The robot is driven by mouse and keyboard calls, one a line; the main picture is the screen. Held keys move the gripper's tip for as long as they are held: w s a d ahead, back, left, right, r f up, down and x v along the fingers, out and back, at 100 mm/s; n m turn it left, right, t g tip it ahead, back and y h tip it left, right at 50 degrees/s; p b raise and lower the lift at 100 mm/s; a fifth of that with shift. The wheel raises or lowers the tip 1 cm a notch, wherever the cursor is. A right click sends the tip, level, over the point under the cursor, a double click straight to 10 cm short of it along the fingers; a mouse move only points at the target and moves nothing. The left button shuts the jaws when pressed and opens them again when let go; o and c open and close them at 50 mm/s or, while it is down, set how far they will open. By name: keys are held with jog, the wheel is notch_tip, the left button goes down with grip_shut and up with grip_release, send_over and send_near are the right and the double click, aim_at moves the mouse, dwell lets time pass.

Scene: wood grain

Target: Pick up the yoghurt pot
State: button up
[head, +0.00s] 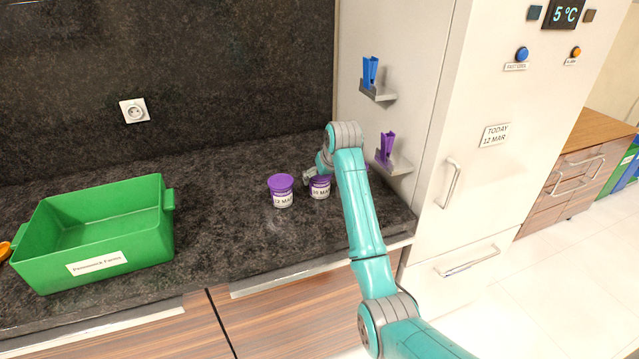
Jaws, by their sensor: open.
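Two yoghurt pots with purple lids and white date labels stand upright on the dark counter. The left yoghurt pot (282,192) seems to read 12 MAR. The right yoghurt pot (320,188) has a label ending in MAR; its day number is hard to read. A bit of purple shows just right of my forearm, perhaps another pot, mostly hidden. My gripper (312,181) is open, low by the lid of the right pot, at its upper left. My wrist partly hides the fingers, and I cannot tell whether they touch the pot.
A green crate (170,222) with a white label stands at the left of the counter (225,235). A tall white fridge (430,120) borders the right side, with blue and purple clips on small ledges and a TODAY 12 MAR sign (495,135).

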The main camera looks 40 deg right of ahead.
jog(key=shift+x, duration=2.25)
jog(key=shift+w+r, duration=0.15)
jog(key=c, duration=1.4)
